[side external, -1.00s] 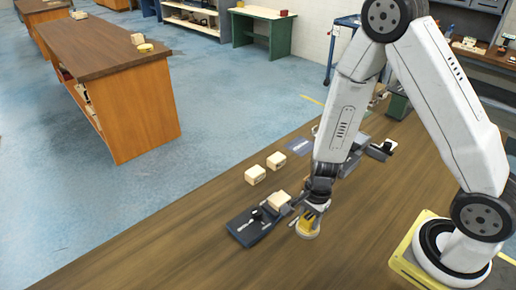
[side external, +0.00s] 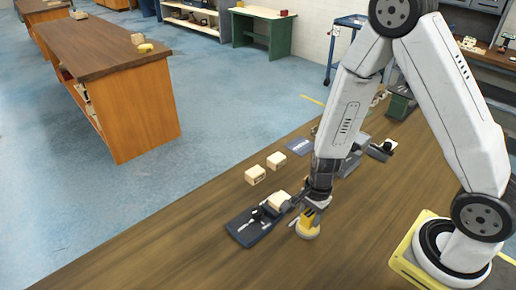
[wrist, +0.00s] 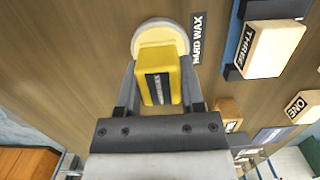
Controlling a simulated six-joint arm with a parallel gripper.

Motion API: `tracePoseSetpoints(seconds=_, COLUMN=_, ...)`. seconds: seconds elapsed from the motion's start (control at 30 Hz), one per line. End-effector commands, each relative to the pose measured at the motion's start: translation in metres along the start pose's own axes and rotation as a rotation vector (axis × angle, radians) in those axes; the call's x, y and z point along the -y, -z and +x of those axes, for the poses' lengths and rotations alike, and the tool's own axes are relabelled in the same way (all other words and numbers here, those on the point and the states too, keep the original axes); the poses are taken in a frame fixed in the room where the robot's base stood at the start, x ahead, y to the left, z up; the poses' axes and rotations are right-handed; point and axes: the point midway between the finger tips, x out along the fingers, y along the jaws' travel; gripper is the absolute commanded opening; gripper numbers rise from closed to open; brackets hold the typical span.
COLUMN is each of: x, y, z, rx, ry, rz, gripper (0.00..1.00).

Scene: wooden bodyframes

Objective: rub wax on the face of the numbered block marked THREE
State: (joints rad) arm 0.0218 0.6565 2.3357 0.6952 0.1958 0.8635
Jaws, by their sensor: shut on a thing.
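My gripper (wrist: 160,80) is shut on a yellow block (wrist: 158,61) with a dark label. In the side external view, my gripper (side external: 317,203) points down at the yellow block (side external: 308,219). Beneath the block is a round cream-and-yellow piece (wrist: 158,28) near the table; whether they are joined or only touching is unclear. A label reading HARD WAX (wrist: 197,38) lies beside it. The wooden block marked THREE (wrist: 270,48) sits to the right in the wrist view, in a dark clamp-like fixture (side external: 246,229). In the side external view the THREE block (side external: 279,201) is just left of my gripper.
A block marked ONE (wrist: 298,107) lies apart from THREE. Two loose wooden blocks (side external: 255,175) (side external: 276,160) stand behind the fixture, near the table's far edge. A flat blue-grey plate (side external: 299,147) lies beyond them. The front of the table (side external: 190,258) is clear.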

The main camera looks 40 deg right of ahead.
Motion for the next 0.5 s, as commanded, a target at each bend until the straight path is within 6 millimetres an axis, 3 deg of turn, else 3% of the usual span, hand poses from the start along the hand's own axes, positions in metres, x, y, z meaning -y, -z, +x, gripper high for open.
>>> tracePoseSetpoints(seconds=0.5, x=0.001, y=-0.004, z=-0.03, rx=-0.001, ry=0.002, rz=-0.002, gripper=0.02)
